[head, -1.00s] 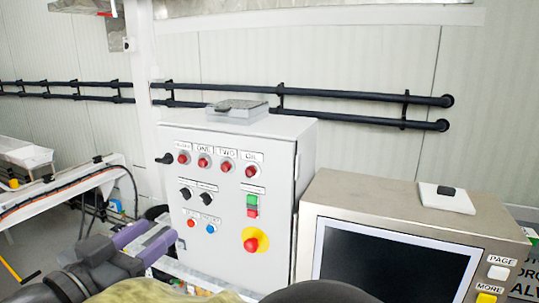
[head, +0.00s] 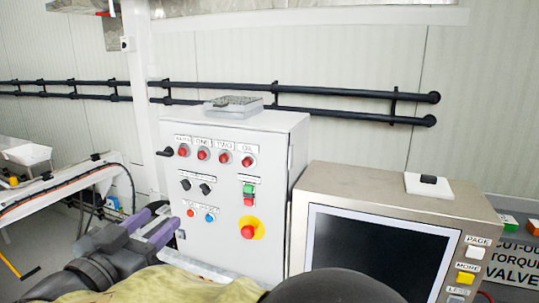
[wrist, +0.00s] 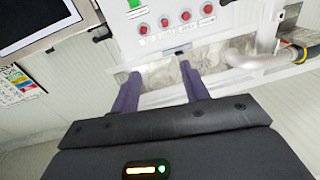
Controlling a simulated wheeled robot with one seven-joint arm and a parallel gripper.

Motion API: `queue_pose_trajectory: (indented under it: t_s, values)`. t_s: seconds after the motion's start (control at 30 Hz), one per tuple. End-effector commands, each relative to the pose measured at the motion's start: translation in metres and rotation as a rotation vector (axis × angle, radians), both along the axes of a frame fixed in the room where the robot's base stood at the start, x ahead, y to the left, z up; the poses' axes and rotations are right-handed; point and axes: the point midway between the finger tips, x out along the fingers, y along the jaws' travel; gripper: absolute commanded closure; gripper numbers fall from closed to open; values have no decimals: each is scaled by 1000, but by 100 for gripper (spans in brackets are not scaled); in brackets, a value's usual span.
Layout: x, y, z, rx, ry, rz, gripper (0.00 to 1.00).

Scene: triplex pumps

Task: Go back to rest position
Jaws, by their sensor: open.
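My gripper (head: 155,228) shows at the lower left of the head view. Its two purple fingers point up and right toward the left side of the white control box (head: 232,250). In the wrist view my gripper (wrist: 158,84) has its two fingers well apart with nothing between them. The control box also shows in the wrist view, turned around (wrist: 180,30), beyond the fingertips. I see no contact between the fingers and the box, though the depth gap is hard to judge.
A metal-cased screen (head: 385,190) stands at right, with a white pad (head: 441,186) on top. A grey block (head: 233,106) sits on the control box. A white bench (head: 75,190) with an orange hose is at left. Black pipes (head: 340,115) run along the wall.

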Motion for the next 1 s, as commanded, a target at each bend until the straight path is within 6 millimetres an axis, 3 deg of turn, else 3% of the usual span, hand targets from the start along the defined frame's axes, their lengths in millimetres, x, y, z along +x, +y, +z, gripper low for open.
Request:
queue_pose_trajectory:
  t_s: [0.27, 0.47, 0.6, 0.73, 0.87, 1.0]
  values:
    - [50, -9, -5, 21, -38, 126, 55]
    - [102, -33, -24, 22, -16, 273, 55]
    - [132, -60, -54, 13, 72, 386, 55]
    - [145, -91, -93, 6, 210, 469, 55]
    - [143, -131, -139, 8, 388, 516, 55]
    - [123, -183, -193, 27, 623, 520, 55]
